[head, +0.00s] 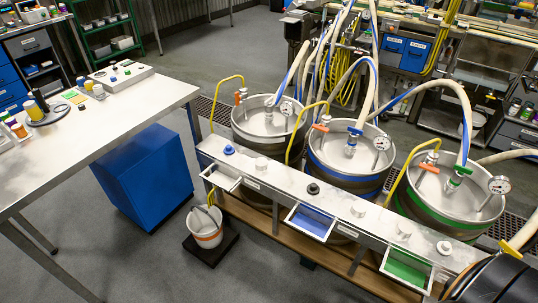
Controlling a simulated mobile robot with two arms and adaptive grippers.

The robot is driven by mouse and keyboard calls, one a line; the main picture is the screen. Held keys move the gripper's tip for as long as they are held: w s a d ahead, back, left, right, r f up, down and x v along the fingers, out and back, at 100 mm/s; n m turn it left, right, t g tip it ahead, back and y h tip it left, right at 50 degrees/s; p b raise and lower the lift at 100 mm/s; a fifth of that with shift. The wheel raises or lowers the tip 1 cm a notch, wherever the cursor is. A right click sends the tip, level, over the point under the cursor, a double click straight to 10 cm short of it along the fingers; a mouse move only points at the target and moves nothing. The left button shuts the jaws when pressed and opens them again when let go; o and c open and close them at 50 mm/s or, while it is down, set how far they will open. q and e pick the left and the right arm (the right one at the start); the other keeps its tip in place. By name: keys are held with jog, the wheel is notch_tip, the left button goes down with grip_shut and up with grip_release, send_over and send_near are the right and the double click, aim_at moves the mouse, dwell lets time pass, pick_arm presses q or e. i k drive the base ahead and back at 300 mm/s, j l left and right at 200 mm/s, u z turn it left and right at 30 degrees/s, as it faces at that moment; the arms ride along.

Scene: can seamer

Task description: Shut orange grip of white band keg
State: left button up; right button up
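Three steel kegs stand in a row behind a steel rail. The left keg (252,133) stands behind the white tray (220,177); I take it for the white band keg, though its band is hard to make out. Its orange grip (241,94) sits on top at the left, where a yellow hose joins. I cannot tell whether this grip is open or shut. The middle keg (340,180) has a blue band and its own orange grip (322,125). The right keg (425,220) has a green band and an orange grip (429,166). Neither of my grippers shows.
The steel rail (300,192) carries several knobs and white, blue and green trays. A bucket (206,230) stands on a black base before it. A steel table (105,125) is at left, with a blue cabinet (145,175) below. A dark rounded object (495,282) fills the lower right corner.

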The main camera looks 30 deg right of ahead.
aim_at(238, 98)
jog(key=i+l+z, duration=0.25)
jog(key=i, duration=0.25)
jog(key=i+l+z, duration=0.2)
jog(key=i, duration=0.3)
